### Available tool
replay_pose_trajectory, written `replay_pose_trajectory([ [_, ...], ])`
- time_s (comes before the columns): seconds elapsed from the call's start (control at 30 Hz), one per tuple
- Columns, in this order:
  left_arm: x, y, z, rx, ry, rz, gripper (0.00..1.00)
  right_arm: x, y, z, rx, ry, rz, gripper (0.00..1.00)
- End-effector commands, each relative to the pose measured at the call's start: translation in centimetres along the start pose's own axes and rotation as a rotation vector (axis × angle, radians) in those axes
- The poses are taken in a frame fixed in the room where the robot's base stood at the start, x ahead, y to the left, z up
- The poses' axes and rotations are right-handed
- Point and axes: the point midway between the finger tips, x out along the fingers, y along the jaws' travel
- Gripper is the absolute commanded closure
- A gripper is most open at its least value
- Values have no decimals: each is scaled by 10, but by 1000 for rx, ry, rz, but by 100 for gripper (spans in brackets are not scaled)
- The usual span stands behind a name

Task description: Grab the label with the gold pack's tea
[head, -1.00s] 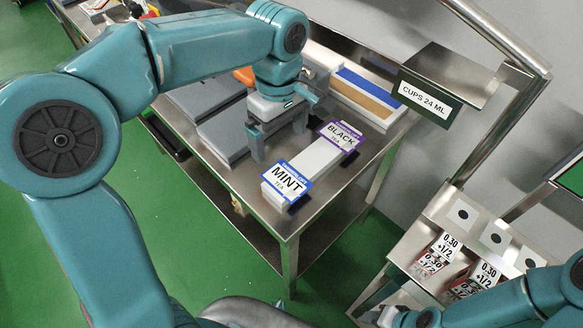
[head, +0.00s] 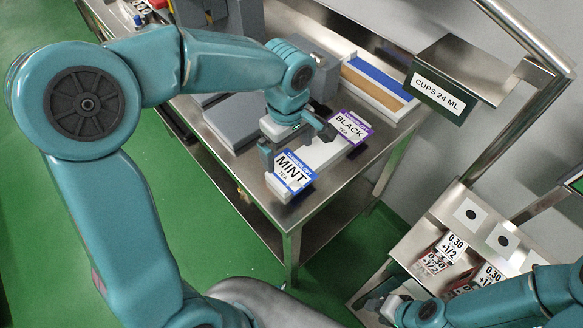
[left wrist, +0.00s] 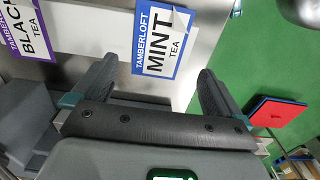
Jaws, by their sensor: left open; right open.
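The MINT label (head: 291,172) is a white card with a blue border. The BLACK label (head: 348,127), with a purple border, is behind it to the right. Both lean on a pale block (head: 320,152) on the steel table. My left gripper (head: 295,146) is open just above and beside the MINT label. In the left wrist view the MINT label (left wrist: 163,42) shows ahead, between the open fingers (left wrist: 156,72), apart from them. The BLACK label (left wrist: 30,40) is cut off at the left. I see no pack clearly gold. My right gripper (head: 372,303) is open at the bottom, partly cut off.
A tray with blue and tan strips (head: 372,85) stands at the back of the steel table (head: 283,215). Grey blocks (head: 228,118) lie left of my left gripper. A CUPS 24 ML sign (head: 437,97) hangs at the right. A rack with price cards (head: 455,215) stands lower right.

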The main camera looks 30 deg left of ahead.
Motion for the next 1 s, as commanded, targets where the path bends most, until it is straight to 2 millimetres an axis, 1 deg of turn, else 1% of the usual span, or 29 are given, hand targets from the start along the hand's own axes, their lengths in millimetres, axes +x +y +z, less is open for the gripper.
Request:
replay_pose_trajectory([
  [0.07, 7, 0, -2, -1, -1, -5, 0, -2, -1, 0, 0, 0, 0, 57],
  [0.2, 29, 4, -7, -1, -2, -6, 0, -8, -3, 0, 0, 0, 0, 57],
  [0.33, 47, 5, -8, 0, -1, -4, 0, -8, -3, 0, 0, 0, 0, 57],
  [0.43, 52, 5, -8, 0, -1, -2, 0, -8, -3, 0, 0, 0, 0, 57],
  [0.6, 52, 5, -8, 0, 0, -1, 0, -7, -3, 0, 0, 0, 0, 57],
  [0.63, 52, 5, -8, 0, 0, -1, 3, -7, -3, 0, 0, 0, 0, 57],
  [0.67, 52, 5, -8, 0, 0, -1, 13, -7, -3, 0, 0, 0, 0, 57],
  [0.7, 52, 5, -8, 0, 0, -1, 26, -7, -3, 0, 0, 0, 0, 57],
  [0.77, 52, 5, -8, 0, 0, -1, 46, -7, -3, 0, 0, 0, 0, 57],
  [0.8, 52, 5, -7, 0, 0, -1, 50, -7, -3, 0, 0, 0, 0, 57],
  [1.0, 52, 5, -7, 0, -1, -1, 50, -7, -3, 0, 0, 0, 0, 57],
])
